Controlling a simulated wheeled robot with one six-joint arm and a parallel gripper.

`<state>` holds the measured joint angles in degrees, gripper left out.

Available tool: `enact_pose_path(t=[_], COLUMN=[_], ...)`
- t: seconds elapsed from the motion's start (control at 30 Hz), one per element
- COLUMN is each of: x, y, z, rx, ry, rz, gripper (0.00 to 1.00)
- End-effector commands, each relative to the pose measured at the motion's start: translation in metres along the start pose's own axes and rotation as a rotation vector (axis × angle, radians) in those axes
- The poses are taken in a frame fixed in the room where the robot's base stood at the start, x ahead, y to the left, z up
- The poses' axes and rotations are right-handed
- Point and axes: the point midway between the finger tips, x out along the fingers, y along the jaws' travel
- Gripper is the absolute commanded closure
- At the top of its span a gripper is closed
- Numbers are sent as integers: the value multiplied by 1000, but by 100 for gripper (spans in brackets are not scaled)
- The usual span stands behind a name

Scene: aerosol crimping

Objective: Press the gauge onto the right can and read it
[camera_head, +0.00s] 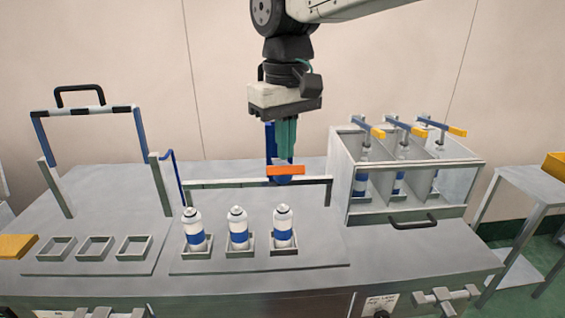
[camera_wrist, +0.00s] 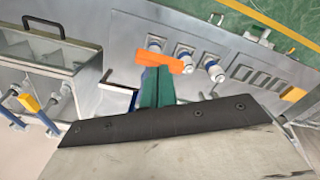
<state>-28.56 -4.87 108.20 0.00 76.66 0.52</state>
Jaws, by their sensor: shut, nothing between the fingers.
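The right can (camera_head: 283,226), white with a blue band, stands upright in its square holder at the right end of a row of three. In the wrist view the same can (camera_wrist: 153,43) is nearest the clear box. My gripper (camera_head: 287,157), with teal fingers, is shut and empty, pointing down above and behind this can. An orange bar (camera_head: 286,170) with a blue part below it shows just under the fingertips. In the wrist view the bar (camera_wrist: 160,61) lies just past the fingers. I cannot tell whether they touch, and I cannot make out a gauge dial.
The middle can (camera_head: 238,228) and left can (camera_head: 193,230) stand beside it. A clear-sided box (camera_head: 405,212) with more cans and yellow-tipped levers stands at right. Empty square holders (camera_head: 95,248) and a blue-posted frame (camera_head: 85,110) are at left. The front right bench top is clear.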

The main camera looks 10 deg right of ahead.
Motion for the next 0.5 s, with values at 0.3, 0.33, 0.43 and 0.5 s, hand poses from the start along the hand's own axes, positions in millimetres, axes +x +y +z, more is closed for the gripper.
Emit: enact_pose_path(t=[0.3, 0.33, 0.43, 0.5], x=[10, 11, 14, 17], y=[0, 0, 0, 0], z=[0, 0, 0, 0], rx=[0, 0, 0, 0], ry=[-1, -1, -1, -1], rz=[0, 0, 0, 0], gripper=[100, 100, 100, 100])
